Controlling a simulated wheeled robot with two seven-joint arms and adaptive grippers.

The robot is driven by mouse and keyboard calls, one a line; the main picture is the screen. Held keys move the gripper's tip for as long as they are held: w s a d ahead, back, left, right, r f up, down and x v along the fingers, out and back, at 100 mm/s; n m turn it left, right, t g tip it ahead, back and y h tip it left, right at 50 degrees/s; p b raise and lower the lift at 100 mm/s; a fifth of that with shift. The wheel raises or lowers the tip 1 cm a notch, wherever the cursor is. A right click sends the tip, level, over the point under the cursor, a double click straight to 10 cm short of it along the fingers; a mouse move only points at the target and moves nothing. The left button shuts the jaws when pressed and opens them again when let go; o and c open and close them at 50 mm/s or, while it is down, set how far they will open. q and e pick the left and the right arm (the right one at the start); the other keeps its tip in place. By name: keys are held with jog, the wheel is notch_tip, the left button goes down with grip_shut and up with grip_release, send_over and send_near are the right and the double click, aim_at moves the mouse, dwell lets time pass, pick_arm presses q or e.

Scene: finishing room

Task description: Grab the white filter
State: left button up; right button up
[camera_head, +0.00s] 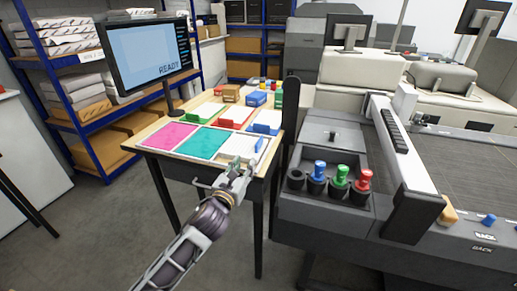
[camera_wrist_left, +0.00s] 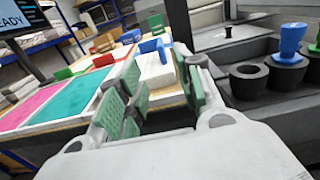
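My left gripper (camera_head: 240,170) is at the front right corner of the table, in front of a white sheet or pad (camera_head: 238,147) with a blue clip-like piece on it. In the left wrist view the gripper (camera_wrist_left: 158,82) has its green-padded fingers apart, with nothing held between them. The white pad (camera_wrist_left: 154,68) and its blue piece (camera_wrist_left: 156,47) show beyond and between the fingers. I cannot tell whether this pad is the white filter; nothing else is clearly a white filter. My right gripper is not in view.
The wooden table (camera_head: 160,127) also bears pink (camera_head: 167,135) and teal (camera_head: 203,143) sheets, small blocks and a monitor (camera_head: 148,55). A grey machine at right holds blue (camera_head: 319,168), green (camera_head: 341,175) and red (camera_head: 364,179) knobs beside an empty socket (camera_head: 296,178). Floor is clear front left.

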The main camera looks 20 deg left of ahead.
aim_at(252, 152)
pick_arm(q)
jog(key=shift+r, duration=0.2)
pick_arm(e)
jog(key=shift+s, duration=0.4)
pick_arm(q)
jog(key=shift+a, duration=0.1)
jog(key=shift+w+p, duration=0.35)
jog(key=shift+w, duration=2.85)
jog(key=shift+w+d, duration=0.2)
jog(key=shift+w, duration=0.9)
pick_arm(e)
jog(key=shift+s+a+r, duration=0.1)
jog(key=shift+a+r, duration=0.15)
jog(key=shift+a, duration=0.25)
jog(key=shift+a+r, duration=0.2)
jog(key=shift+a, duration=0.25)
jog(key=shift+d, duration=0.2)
